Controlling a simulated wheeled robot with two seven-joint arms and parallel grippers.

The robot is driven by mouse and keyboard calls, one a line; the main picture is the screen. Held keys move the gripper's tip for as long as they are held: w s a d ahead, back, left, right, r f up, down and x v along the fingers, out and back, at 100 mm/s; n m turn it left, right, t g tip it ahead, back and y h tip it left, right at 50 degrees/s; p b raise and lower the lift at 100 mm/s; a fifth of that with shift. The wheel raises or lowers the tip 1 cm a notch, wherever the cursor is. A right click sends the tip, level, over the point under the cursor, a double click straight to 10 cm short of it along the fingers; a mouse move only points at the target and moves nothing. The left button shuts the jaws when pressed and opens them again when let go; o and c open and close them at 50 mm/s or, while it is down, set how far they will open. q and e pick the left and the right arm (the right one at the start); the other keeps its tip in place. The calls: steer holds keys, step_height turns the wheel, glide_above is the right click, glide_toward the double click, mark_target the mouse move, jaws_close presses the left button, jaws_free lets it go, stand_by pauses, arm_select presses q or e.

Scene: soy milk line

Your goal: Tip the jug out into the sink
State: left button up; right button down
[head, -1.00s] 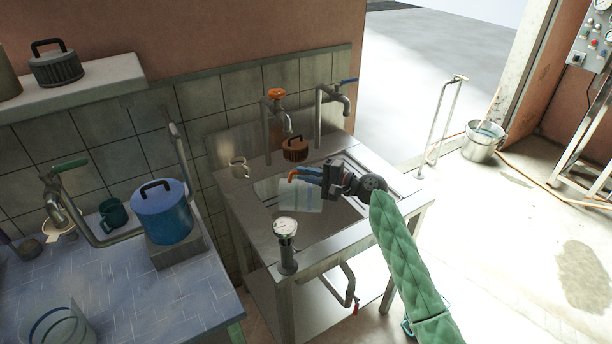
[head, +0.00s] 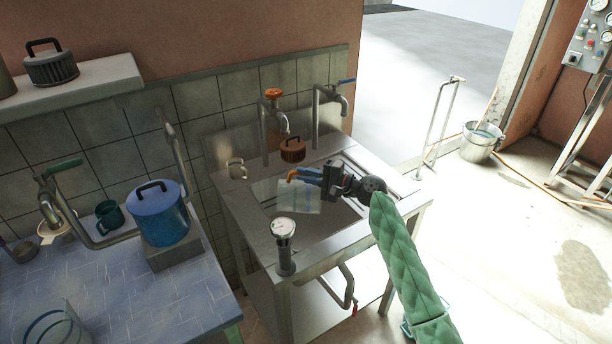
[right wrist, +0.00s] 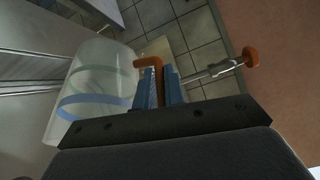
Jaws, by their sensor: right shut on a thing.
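The jug is translucent with blue and green bands and an orange handle. In the head view the jug (head: 300,198) is over the basin of the steel sink (head: 334,228). My right gripper (head: 303,174) is shut on its handle, reaching in from the right. In the right wrist view the jug (right wrist: 98,98) lies left of my blue fingers (right wrist: 160,88), with the orange handle between them. The jug looks tilted, but I cannot tell how far. No stream or liquid can be made out. My left gripper is out of view.
An orange-handled tap (head: 278,112) and a blue-handled tap (head: 330,100) stand behind the sink. A blue pot (head: 160,215) stands on the left counter.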

steer(key=shift+d+r+m+t+y+b, duration=0.1)
steer(key=shift+d+m+t+y+b, duration=0.2)
steer(key=shift+d+b, duration=0.5)
steer(key=shift+d+m+t+y+b, duration=0.1)
steer(key=shift+d+y+b, duration=0.3)
steer(key=shift+b, duration=0.8)
steer(key=shift+w+d+y+b, duration=0.1)
steer(key=shift+d+y+b, duration=0.25)
steer(key=shift+b, duration=0.25)
steer(key=shift+d+r, duration=0.1)
steer(key=shift+r, duration=0.05)
stand_by(0.5)
